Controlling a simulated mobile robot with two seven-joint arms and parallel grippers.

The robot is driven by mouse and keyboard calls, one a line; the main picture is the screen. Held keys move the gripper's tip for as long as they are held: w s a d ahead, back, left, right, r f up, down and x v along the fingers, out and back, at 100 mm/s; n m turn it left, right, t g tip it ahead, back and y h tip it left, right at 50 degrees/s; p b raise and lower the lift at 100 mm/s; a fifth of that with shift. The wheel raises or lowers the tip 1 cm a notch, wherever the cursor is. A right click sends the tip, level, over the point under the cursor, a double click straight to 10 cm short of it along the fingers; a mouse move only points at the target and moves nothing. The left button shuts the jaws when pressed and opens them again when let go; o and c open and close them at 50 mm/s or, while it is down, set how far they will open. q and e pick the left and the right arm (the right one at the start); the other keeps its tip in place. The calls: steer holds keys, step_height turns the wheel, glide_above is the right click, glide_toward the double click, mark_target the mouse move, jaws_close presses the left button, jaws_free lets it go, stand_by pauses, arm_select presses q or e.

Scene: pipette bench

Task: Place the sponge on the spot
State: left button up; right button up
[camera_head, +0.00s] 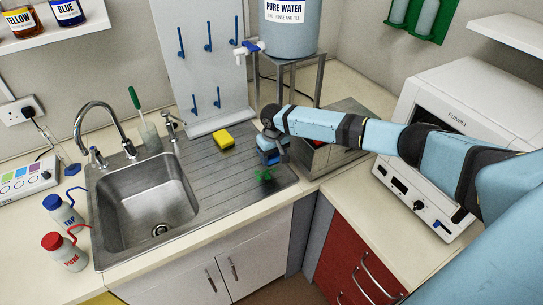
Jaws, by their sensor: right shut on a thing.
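The yellow sponge (223,139) lies on the ribbed steel draining board, to the right of the sink basin and in front of the pegboard. My right gripper (264,171) points down over the right end of the draining board, to the right of the sponge and apart from it. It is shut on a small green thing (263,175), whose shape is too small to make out. I cannot pick out a marked spot for the sponge. My left gripper is not in view.
The sink basin (152,200) with its tap is at left. Wash bottles (65,251) stand at the front left. A white pegboard (205,70) and a water tank (292,30) on a stand are behind. A white oven (455,120) is at right.

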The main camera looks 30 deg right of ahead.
steer(key=shift+s, duration=0.4)
steer(key=s+a+r, duration=1.3)
steer(key=s+r, duration=0.3)
steer(key=s, duration=0.1)
steer(key=shift+s+a, duration=0.25)
